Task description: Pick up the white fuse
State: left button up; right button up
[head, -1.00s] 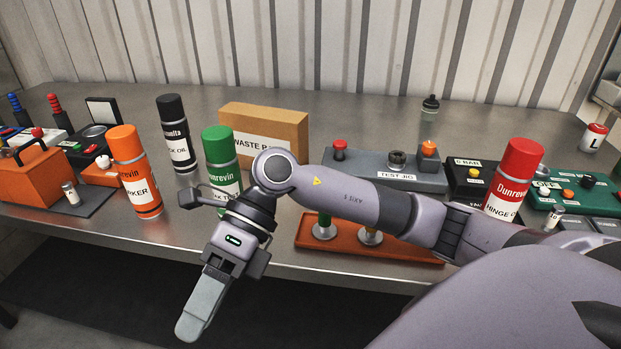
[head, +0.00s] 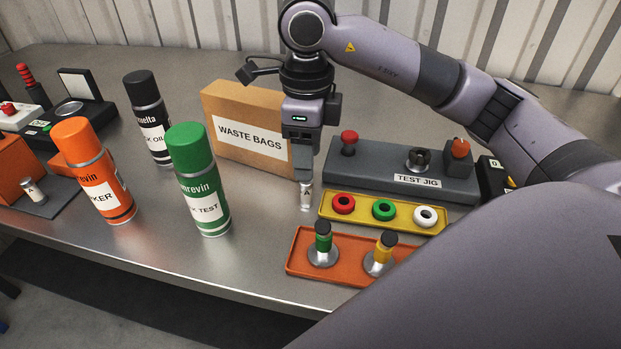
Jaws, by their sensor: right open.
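A small pale cylinder with metallic ends (head: 306,199), which looks like the white fuse, stands upright on the bench in front of the waste bags box and left of the yellow tray. My right gripper (head: 304,178) points straight down right over it. Its fingers are open at the cylinder's upper part, which they partly hide; I cannot tell whether they touch it. Another small pale cylinder (head: 34,191) stands on a dark mat at the far left. My left gripper is not in view.
The waste bags box (head: 216,103) is close behind my gripper. The grey test jig (head: 390,181), the yellow tray (head: 335,217) with red, green and white rings, and the orange tray (head: 300,267) are to the right. A green spray can (head: 192,160) stands left.

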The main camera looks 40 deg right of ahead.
aim_at(306, 185)
jog(key=shift+d+f, duration=0.1)
jog(key=shift+f, duration=0.1)
jog(key=f, duration=0.3)
jog(key=f+p, duration=0.1)
jog(key=f, duration=0.2)
jog(key=shift+w+a+f, duration=0.1)
jog(key=shift+a+f, duration=0.1)
jog(key=shift+f, duration=0.15)
grip_shut()
